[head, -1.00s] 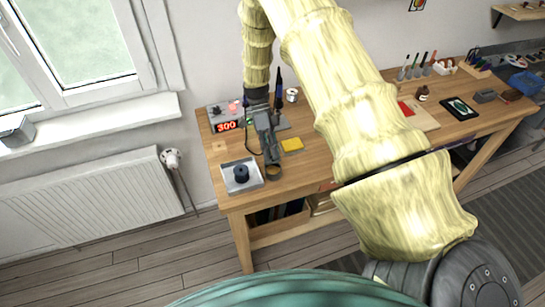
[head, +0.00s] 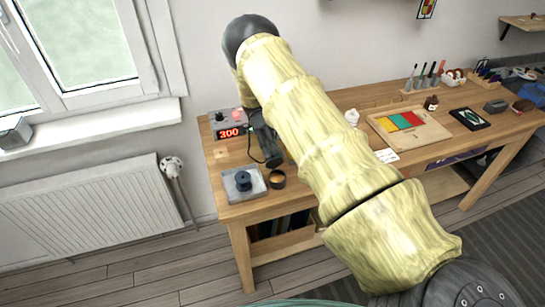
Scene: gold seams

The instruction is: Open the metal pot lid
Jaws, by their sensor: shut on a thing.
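A small dark round pot (head: 277,179) stands near the front left of the workbench, just right of the metal tray. Its top looks open, with a brown inside showing. My gripper (head: 273,161) is just behind and above the pot, pointing down and apart from its rim as far as I can tell. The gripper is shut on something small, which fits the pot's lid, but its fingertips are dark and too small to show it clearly. My arm hides part of the gripper and the bench to its right.
A metal tray (head: 257,192) with a dark spool (head: 243,180) is left of the pot. A station with a red display (head: 230,132) stands behind. Right of my arm are a wooden board (head: 432,133) with coloured squares, a brown jar (head: 431,103) and a dark framed item (head: 470,118).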

